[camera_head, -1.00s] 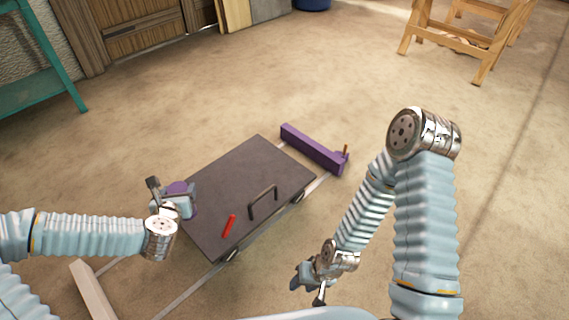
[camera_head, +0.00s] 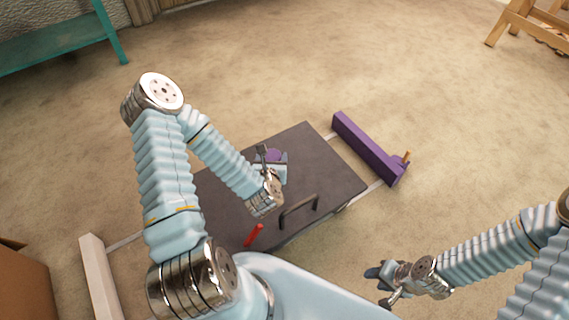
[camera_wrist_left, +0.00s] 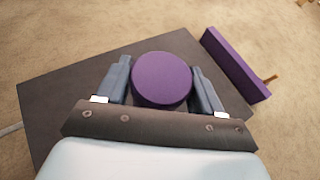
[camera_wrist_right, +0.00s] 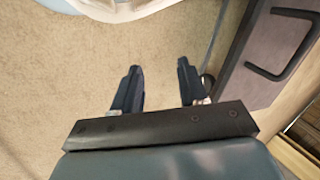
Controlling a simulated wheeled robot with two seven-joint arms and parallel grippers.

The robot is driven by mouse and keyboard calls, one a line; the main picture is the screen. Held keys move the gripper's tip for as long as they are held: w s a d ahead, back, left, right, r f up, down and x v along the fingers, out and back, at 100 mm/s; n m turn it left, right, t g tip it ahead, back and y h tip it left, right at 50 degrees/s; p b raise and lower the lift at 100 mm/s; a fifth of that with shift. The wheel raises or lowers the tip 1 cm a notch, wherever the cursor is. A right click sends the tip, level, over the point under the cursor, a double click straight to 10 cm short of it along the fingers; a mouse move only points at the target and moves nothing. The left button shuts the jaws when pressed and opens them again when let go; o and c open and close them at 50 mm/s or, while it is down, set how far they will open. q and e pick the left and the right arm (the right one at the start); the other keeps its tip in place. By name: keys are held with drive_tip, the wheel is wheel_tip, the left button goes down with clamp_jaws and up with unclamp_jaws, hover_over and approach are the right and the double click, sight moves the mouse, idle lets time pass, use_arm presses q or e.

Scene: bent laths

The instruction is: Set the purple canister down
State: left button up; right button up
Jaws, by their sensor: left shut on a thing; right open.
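The purple canister (camera_wrist_left: 162,80) is round-topped and sits between the fingers of my left gripper (camera_wrist_left: 162,84) in the left wrist view. In the head view the canister (camera_head: 273,155) is mostly hidden by my left gripper (camera_head: 270,164), over the dark board (camera_head: 325,160). My left gripper is shut on it. I cannot tell whether the canister touches the board. My right gripper (camera_wrist_right: 158,88) is open and empty; in the head view it (camera_head: 378,283) is low at the right, off the board.
A red stick (camera_head: 254,235) and a black handle (camera_head: 299,211) are on the board's near part. A purple beam (camera_head: 366,147) with a small wooden peg lies beyond its right end, and a pale beam (camera_head: 100,278) lies at the left. The board's far right part is clear.

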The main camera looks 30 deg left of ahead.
use_arm(q)
drive_tip(key=shift+w+d+f+b, duration=0.2)
drive_tip(key=shift+w+f+b, duration=0.6)
drive_tip(key=shift+b, duration=3.25)
drive_tip(key=shift+w+f+b, duration=0.25)
drive_tip(key=shift+w+b, duration=0.3)
drive_tip(key=shift+b, duration=0.1)
drive_tip(key=shift+w+f+b, duration=0.25)
drive_tip(key=shift+w+b, duration=0.25)
drive_tip(key=shift+b, duration=0.1)
drive_tip(key=w+f+b, duration=0.2)
drive_tip(key=w+f, duration=0.7)
drive_tip(key=f, duration=0.1)
drive_tip(key=shift+w+d, duration=0.25)
drive_tip(key=shift+w, duration=0.05)
drive_tip(key=shift+f, duration=0.1)
drive_tip(key=shift+f+b, duration=0.2)
drive_tip(key=shift+b, duration=0.25)
drive_tip(key=o, duration=1.2)
